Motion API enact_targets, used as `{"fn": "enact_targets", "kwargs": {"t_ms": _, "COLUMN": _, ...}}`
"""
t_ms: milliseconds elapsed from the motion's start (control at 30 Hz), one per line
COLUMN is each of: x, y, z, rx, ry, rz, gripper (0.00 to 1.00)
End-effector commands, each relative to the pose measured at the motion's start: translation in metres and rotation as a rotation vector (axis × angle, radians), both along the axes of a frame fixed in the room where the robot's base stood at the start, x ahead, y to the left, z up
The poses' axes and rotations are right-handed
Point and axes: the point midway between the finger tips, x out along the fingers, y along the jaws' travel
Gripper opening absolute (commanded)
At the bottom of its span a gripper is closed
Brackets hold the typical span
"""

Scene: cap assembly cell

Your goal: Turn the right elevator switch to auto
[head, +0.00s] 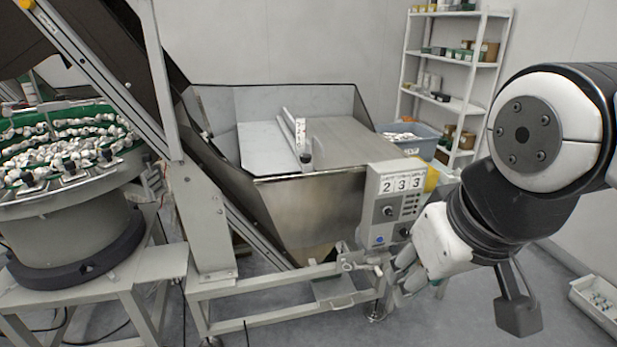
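A grey control box (391,207) stands in front of the steel elevator hopper (312,215), at the centre right. Its top carries the digits 2 3 3. A dark round knob (388,211) sits on the left of its face, with a blue button (379,240) below. Another dark knob shows low at the right, beside my gripper. The labels are too small to read, so the switch setting is unclear. My gripper (402,268) is at the box's lower right, with its grey fingers pointing left. I cannot tell whether it touches the box or how far the fingers are apart.
A green bowl feeder (70,160) full of small white parts stands at the left. A pale metal frame (285,292) runs below the hopper. A shelf (452,60) and a blue bin (412,141) stand behind; a white tray (597,306) lies at the right.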

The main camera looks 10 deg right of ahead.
Motion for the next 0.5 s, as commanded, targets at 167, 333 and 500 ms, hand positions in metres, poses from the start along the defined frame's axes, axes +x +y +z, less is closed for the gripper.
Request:
{"fn": "enact_targets", "kwargs": {"t_ms": 167, "x": 0.087, "y": -0.043, "z": -0.034, "rx": -0.123, "ry": -0.096, "rz": -0.037, "gripper": 0.45}}
{"fn": "enact_targets", "kwargs": {"t_ms": 333, "x": 0.177, "y": -0.093, "z": -0.070, "rx": -0.245, "ry": -0.213, "rz": -0.017, "gripper": 0.45}}
{"fn": "enact_targets", "kwargs": {"t_ms": 500, "x": 0.254, "y": -0.140, "z": -0.115, "rx": -0.319, "ry": -0.330, "rz": 0.040, "gripper": 0.45}}
